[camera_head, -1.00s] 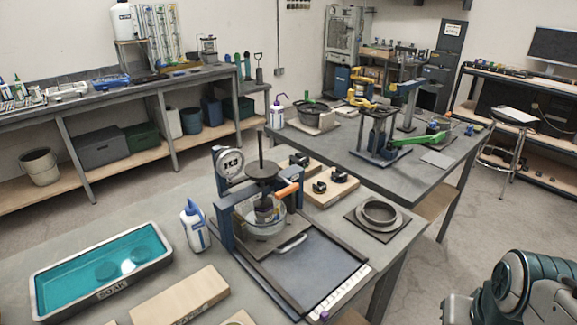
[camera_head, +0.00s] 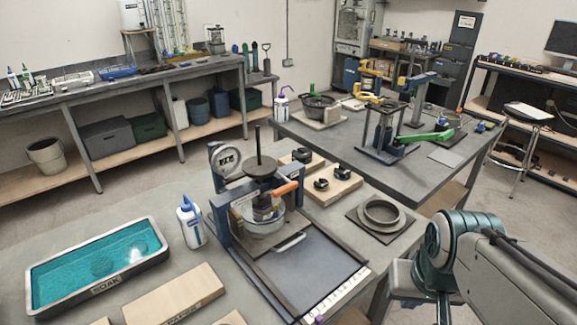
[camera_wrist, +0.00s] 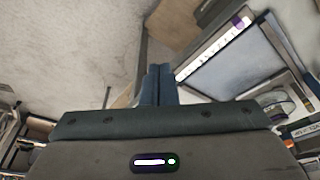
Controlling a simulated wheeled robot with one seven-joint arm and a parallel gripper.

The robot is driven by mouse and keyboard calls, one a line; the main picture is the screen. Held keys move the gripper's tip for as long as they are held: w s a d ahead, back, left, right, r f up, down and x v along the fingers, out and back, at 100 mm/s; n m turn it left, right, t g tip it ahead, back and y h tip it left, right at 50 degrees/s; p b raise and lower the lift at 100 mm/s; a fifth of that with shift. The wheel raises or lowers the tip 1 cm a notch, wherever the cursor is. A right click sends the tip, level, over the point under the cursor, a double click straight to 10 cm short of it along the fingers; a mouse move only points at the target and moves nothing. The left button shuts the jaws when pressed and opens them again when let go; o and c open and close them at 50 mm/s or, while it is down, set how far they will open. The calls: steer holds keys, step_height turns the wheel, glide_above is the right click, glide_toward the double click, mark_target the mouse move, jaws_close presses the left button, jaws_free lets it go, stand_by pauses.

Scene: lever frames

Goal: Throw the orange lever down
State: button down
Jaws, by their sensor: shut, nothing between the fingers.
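The orange lever (camera_head: 286,188) sticks out to the right from the blue-framed press (camera_head: 223,222) on the near bench, tilted slightly upward. The press has a round gauge at its top left and a clear pot under its plate. My gripper (camera_wrist: 158,72) shows in the wrist view with its two dark fingers together and nothing between them. In the head view my arm is at the lower right, away from the lever, and the fingers are out of frame.
A ring on a square plate (camera_head: 381,215) and a wooden block with black parts (camera_head: 330,188) lie right of the press. A white bottle (camera_head: 191,224) and teal soak tray (camera_head: 60,302) are left. A green lever (camera_head: 430,137) and yellow lever (camera_head: 374,97) are on the far bench.

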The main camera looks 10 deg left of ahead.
steer(key=w+a+r+n+p, duration=0.2)
steer(key=w+a+r, duration=0.2)
steer(key=w+r, duration=0.4)
step_height(320, 180, up, 10)
steer(key=n+g+p, duration=0.3)
steer(key=n+p, duration=0.3)
steer(key=n, duration=0.2)
glide_above(281, 188)
steer(key=shift+r, duration=0.2)
steer(key=shift+f, duration=0.1)
step_height(281, 188, down, 14)
steer(key=shift+r+p, duration=0.1)
steer(key=shift+p, duration=0.6)
